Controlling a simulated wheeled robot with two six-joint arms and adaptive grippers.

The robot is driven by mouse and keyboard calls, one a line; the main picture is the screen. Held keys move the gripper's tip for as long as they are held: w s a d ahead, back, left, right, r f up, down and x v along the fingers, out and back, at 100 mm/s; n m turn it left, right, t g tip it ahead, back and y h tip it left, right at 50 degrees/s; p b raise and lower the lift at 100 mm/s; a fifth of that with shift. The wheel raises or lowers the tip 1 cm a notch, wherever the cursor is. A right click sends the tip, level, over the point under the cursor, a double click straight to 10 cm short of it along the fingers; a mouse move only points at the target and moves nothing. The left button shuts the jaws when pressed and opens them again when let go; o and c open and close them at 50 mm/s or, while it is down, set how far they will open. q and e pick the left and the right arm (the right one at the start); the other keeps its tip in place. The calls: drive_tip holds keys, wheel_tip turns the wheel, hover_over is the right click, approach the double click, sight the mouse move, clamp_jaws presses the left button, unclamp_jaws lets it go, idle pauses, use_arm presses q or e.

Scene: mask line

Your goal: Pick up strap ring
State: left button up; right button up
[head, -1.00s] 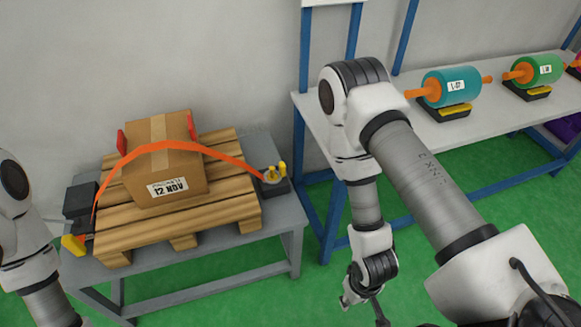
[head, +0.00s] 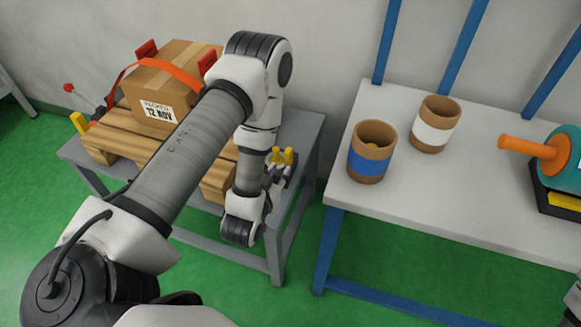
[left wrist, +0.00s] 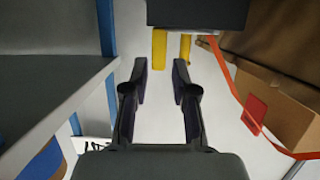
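The orange strap (head: 180,68) runs over the cardboard box (head: 158,112) and drops behind my left arm. My left gripper (head: 276,178) is by the yellow posts (head: 283,157) at the pallet table's right end. In the left wrist view its two fingers (left wrist: 160,82) are apart, with nothing between them. Beyond them are the yellow posts (left wrist: 160,48) under a black block (left wrist: 198,14). The strap (left wrist: 225,75) passes to the right of the fingers. I cannot make out the strap ring clearly; it is small or hidden near the posts. My right gripper is out of view.
The box stands on a wooden pallet (head: 112,128) on a grey table (head: 300,130), with red corner guards (head: 147,50) under the strap. A white bench (head: 480,190) at the right holds a blue-banded cup (head: 370,152), a white-banded cup (head: 435,124) and a teal roller (head: 562,165).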

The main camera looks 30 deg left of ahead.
sight(287, 161)
use_arm(q)
drive_tip(key=x, duration=0.7)
drive_tip(key=shift+d+f+b, duration=0.1)
drive_tip(key=shift+b, duration=0.2)
drive_tip(key=shift+s, duration=0.15)
clamp_jaws()
